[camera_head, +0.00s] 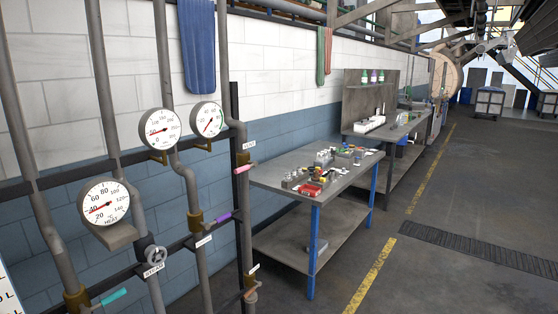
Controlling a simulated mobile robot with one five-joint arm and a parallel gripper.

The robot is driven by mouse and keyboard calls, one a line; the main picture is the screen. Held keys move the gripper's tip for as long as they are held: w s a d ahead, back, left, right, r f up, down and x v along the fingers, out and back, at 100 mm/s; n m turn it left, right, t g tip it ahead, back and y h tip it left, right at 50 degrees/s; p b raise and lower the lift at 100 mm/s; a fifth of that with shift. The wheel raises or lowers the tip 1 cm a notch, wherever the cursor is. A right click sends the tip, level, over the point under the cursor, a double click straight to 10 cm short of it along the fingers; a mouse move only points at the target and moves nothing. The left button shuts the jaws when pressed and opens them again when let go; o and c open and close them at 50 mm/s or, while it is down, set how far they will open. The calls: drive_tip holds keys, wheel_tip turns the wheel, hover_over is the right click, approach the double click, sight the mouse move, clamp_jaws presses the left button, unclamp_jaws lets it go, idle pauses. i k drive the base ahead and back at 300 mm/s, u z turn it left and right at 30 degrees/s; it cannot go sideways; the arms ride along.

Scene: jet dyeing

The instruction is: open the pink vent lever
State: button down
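A small pink lever (242,169) sits on a brass valve on the rightmost vertical pipe (245,200), left of the near workbench. It points left and slightly down, across the pipe. A small white label (249,145) is just above it, too small to read surely. My gripper is not in view, so its state and its distance from the lever do not show.
Other levers are nearby: purple (222,217), teal (113,296) and orange-brown (249,291). Several dial gauges (160,129) and a round handwheel (155,254) are on the pipes. A workbench (270,176) with small items stands right. The floor (440,200) beyond is clear.

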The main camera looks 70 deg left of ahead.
sight(255, 164)
drive_tip(key=u, duration=0.1)
drive_tip(key=i, duration=0.4)
drive_tip(key=u, duration=5.2)
drive_tip(key=i, duration=0.1)
drive_tip(key=z, duration=2.95)
drive_tip(key=k, duration=0.15)
drive_tip(key=u, duration=1.05)
drive_tip(key=i, duration=1)
drive_tip(key=u, duration=0.3)
